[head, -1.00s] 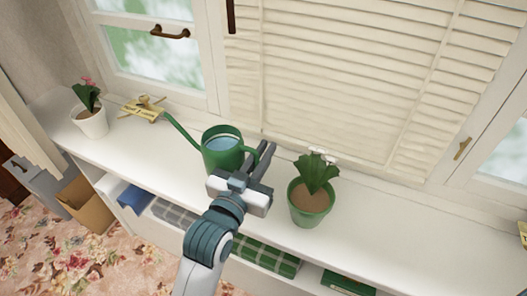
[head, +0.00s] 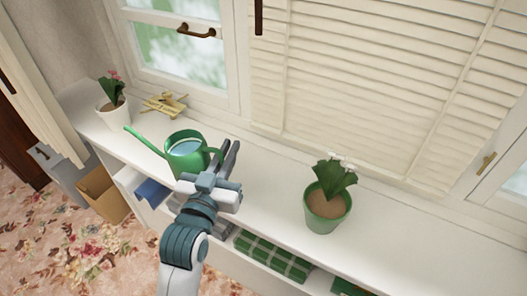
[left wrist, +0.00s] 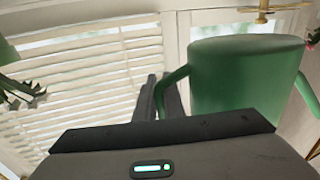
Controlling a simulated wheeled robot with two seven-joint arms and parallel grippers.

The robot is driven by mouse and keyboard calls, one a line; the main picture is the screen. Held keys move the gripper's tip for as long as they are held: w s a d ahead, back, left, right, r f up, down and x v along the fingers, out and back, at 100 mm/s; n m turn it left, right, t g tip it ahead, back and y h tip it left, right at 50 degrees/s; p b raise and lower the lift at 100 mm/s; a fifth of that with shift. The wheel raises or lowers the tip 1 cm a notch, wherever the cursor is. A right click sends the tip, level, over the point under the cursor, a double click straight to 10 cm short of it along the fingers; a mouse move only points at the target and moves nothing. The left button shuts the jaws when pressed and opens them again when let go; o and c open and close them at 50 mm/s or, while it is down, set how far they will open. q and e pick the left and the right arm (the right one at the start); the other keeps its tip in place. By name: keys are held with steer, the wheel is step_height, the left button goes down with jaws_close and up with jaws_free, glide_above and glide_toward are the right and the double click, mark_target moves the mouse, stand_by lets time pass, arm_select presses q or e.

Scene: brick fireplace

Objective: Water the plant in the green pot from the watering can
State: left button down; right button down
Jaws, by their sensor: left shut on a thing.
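The green watering can (head: 186,158) has water in its open top, and its spout points left toward the white pot. My left gripper (head: 229,148) is shut on the can's handle, at the can's right side. In the left wrist view the can (left wrist: 240,80) fills the right half, with its handle at the fingers (left wrist: 158,82). The can looks about upright; I cannot tell whether it touches the shelf. The green pot (head: 328,213) holds brown soil and a leafy plant (head: 332,180) with white flowers. It stands on the shelf, right of the gripper and apart from it. My right gripper is out of view.
A white pot (head: 113,118) with a pink-flowered plant stands at the shelf's left end, near the spout. A wooden object (head: 165,104) lies behind the can. Window shutters (head: 370,90) rise behind the shelf (head: 270,205). Shelf space between can and green pot is clear.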

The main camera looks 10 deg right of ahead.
mark_target(176, 153)
arm_select(q)
steer(key=s+a+n+t+y, duration=0.1)
steer(key=a+n+y, duration=0.3)
steer(key=a, duration=1.4)
steer(key=f+y, duration=0.1)
steer(key=y, duration=0.1)
steer(key=shift+s+a+y, duration=0.2)
steer(key=shift+s+y, duration=0.05)
steer(key=shift+y, duration=0.05)
steer(key=shift+a, duration=0.1)
